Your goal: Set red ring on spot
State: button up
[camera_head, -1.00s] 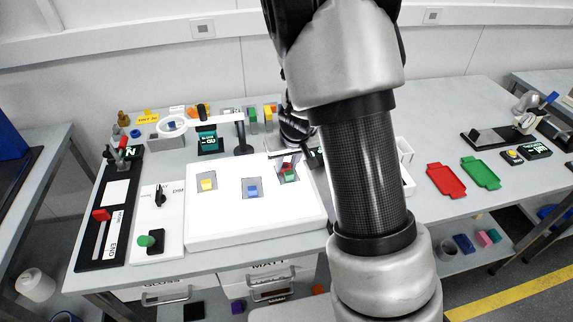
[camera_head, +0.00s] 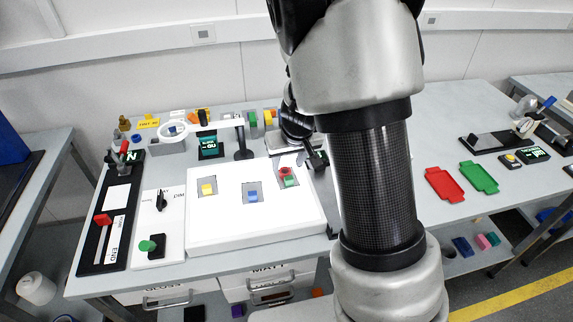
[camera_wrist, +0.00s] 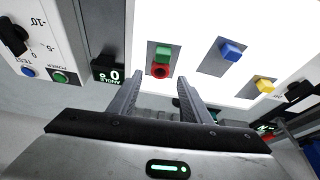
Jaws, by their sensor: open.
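The red ring (camera_head: 285,171) lies on the right grey square of the white lit panel, against or very close to the green block (camera_head: 291,182). In the wrist view the ring (camera_wrist: 160,71) shows its dark hole, beside the green block (camera_wrist: 163,53). My gripper (camera_wrist: 160,82) is open and empty; its two fingers stand apart on either side of the ring's direction, and the ring shows between and beyond the tips. In the head view my gripper is partly hidden by my arm. I cannot tell which mark is the spot.
The lit white panel (camera_head: 225,233) also bears a yellow block (camera_head: 208,188) and a blue block (camera_head: 253,196) on grey squares.

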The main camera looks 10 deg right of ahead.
jog(key=s+a+r+y+p, duration=0.1)
jog(key=s+r, duration=0.6)
jog(key=r, duration=0.3)
jog(key=s+a+r+y+p, duration=0.1)
jog(key=s+r, duration=0.5)
jog(key=r, duration=0.3)
jog(key=s+d+r+t+h, duration=0.1)
jog(key=s+r, duration=0.4)
jog(key=s, duration=0.7)
jog(key=shift+s+d+r+m+h, duration=0.15)
jog(key=shift+s+d+m+h, duration=0.1)
jog(key=shift+d+m+h, duration=0.35)
jog(key=shift+a, duration=0.15)
